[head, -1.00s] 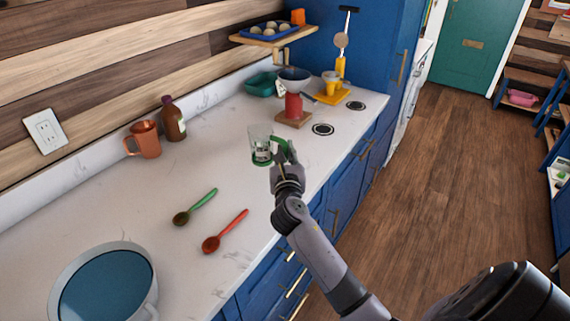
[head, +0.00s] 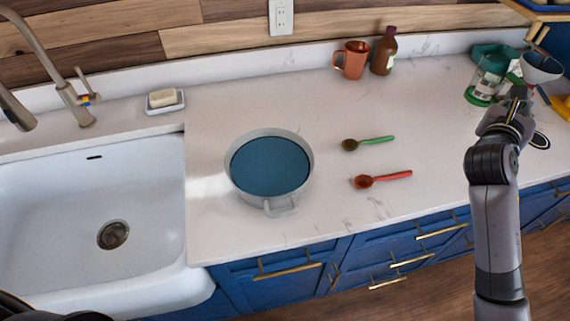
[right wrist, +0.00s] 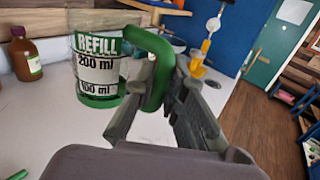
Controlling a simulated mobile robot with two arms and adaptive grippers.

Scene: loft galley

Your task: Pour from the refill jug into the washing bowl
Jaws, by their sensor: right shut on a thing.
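The refill jug (head: 484,84) is clear, with a green base and green handle, at the right of the head view. In the right wrist view the jug (right wrist: 97,68) stands upright, with a white label reading REFILL, 200 ml and 100 ml. My right gripper (head: 517,97) is shut on its green handle, which also shows between the fingers (right wrist: 160,100). How full the jug is I cannot tell. The washing bowl (head: 248,196), pale grey outside and blue inside, stands on the counter left of the jug, well apart from it. My left gripper is not in view.
A white sink (head: 60,215) with a tap lies left of the bowl. A green spoon (head: 375,140) and a red spoon (head: 392,177) lie between bowl and jug. A copper mug (head: 352,60) and brown bottle (head: 384,52) stand by the wall. The counter around the bowl is clear.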

